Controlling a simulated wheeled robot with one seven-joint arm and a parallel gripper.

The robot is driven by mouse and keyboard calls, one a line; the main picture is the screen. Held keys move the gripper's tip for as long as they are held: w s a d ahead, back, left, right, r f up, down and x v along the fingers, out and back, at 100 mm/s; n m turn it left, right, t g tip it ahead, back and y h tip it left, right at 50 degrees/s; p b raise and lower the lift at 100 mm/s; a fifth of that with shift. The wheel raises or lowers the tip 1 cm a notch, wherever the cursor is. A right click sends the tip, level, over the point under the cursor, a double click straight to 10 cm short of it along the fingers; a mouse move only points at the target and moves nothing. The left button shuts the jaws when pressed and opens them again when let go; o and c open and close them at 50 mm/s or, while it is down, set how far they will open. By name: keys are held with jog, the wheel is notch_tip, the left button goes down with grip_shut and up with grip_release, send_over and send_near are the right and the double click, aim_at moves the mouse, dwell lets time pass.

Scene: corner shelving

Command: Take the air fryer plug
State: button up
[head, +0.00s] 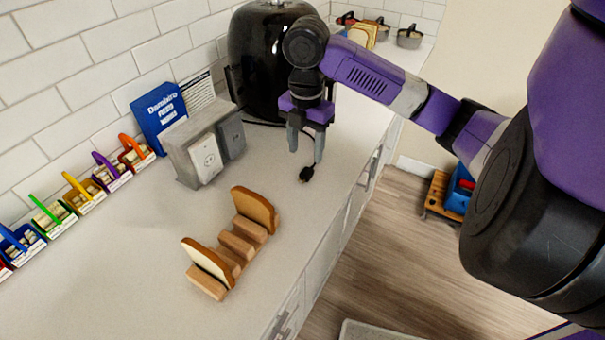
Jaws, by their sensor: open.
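The black air fryer (262,50) stands at the back of the counter against the tiled wall. Its black plug (306,174) hangs from a thin dark cord, just above or on the counter; I cannot tell which. My gripper (306,150) points down in front of the air fryer, fingers apart. The plug shows at the lower end of the fingers, near the right one. No clear hold on it shows. A grey outlet box (183,152) with a white socket stands left of my gripper.
A wooden rack (237,243) with bread slices stands on the front counter. A blue box (160,112) and several small colored baskets (82,194) line the wall. The counter's edge is right of my gripper. Bare counter (130,265) lies left of the rack.

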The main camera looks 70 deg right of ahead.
aim_at(305, 173)
jog(key=shift+f+p, duration=0.65)
jog(key=shift+f, duration=3.25)
grip_shut()
